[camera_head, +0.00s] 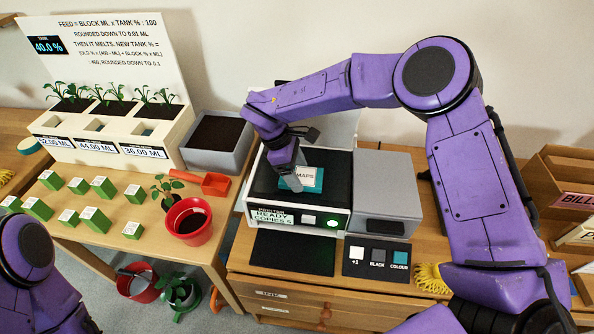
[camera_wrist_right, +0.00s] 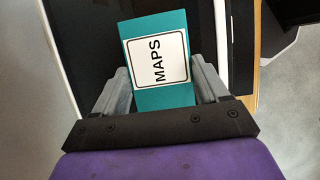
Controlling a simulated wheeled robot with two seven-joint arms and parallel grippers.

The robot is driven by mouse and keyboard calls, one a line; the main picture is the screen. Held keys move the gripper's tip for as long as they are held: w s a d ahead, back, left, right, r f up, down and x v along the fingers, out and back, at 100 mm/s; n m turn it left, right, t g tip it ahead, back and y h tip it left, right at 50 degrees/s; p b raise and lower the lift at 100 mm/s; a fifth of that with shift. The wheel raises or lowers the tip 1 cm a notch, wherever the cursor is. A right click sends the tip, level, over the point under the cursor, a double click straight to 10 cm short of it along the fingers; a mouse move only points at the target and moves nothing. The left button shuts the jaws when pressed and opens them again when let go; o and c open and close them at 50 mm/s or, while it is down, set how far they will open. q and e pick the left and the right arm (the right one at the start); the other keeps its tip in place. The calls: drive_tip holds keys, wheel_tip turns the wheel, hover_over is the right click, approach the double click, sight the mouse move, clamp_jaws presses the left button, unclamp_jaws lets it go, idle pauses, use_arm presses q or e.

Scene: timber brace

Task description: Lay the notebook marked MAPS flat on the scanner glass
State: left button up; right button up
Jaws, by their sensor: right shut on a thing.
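The notebook marked MAPS (camera_head: 308,177) is small and teal with a white label. It is over the dark scanner glass (camera_head: 266,183), label facing up. My right gripper (camera_head: 297,180) is shut on it. In the right wrist view the notebook (camera_wrist_right: 158,98) sits between the two grey fingers (camera_wrist_right: 160,92), slightly tilted in the picture. I cannot tell whether it touches the glass. The scanner's lid is raised behind, partly hidden by my right arm. My left gripper is out of view; only part of my left arm shows at the lower left.
The scanner's front panel (camera_head: 270,217) reads READY, with a green-lit button. A key pad (camera_head: 377,257) and black mat (camera_head: 292,252) lie in front. To the left are a red pot (camera_head: 188,222), several green blocks and a planter (camera_head: 110,150). Wooden trays (camera_head: 570,175) stand at right.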

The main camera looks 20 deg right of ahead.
drive_tip(key=shift+f, duration=0.15)
drive_tip(key=o, duration=1.1)
drive_tip(key=b+v, duration=0.2)
drive_tip(key=v, duration=0.8)
drive_tip(key=shift+r, duration=0.3)
